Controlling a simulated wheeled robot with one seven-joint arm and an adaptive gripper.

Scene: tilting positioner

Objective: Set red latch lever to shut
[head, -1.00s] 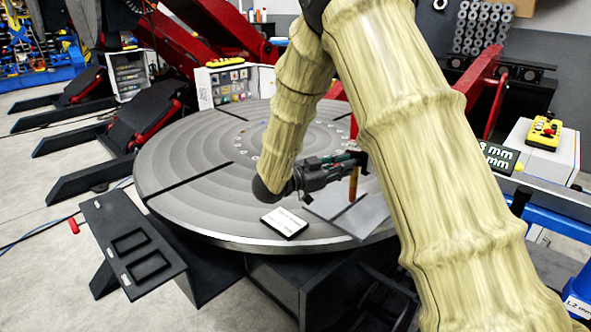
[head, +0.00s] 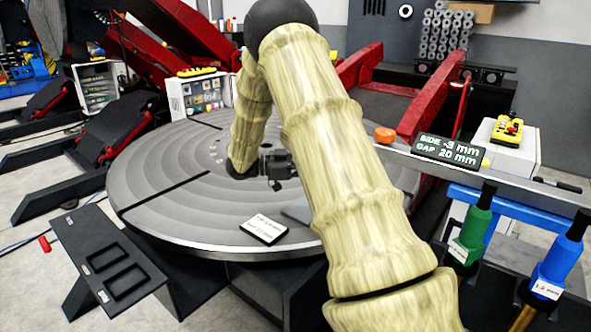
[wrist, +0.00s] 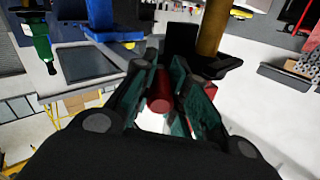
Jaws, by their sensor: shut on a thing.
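A red cylindrical piece (wrist: 160,99), which looks like the grip of the red latch lever, sits between my gripper's fingers in the wrist view. My gripper (wrist: 161,85) is shut on it, with the green-lined finger pads on either side. In the head view, the wrist end of my gripper (head: 279,166) shows over the round table, and my own arm hides its fingertips. The latch and the rest of the lever are hidden there, so I cannot tell the lever's position.
The large grey round table (head: 150,190) carries a white-faced sign (head: 264,229). A green-handled torch (head: 472,228) and a blue-handled torch (head: 560,262) hang at the right. A display (head: 450,150) reads side -3 mm, gap 20 mm.

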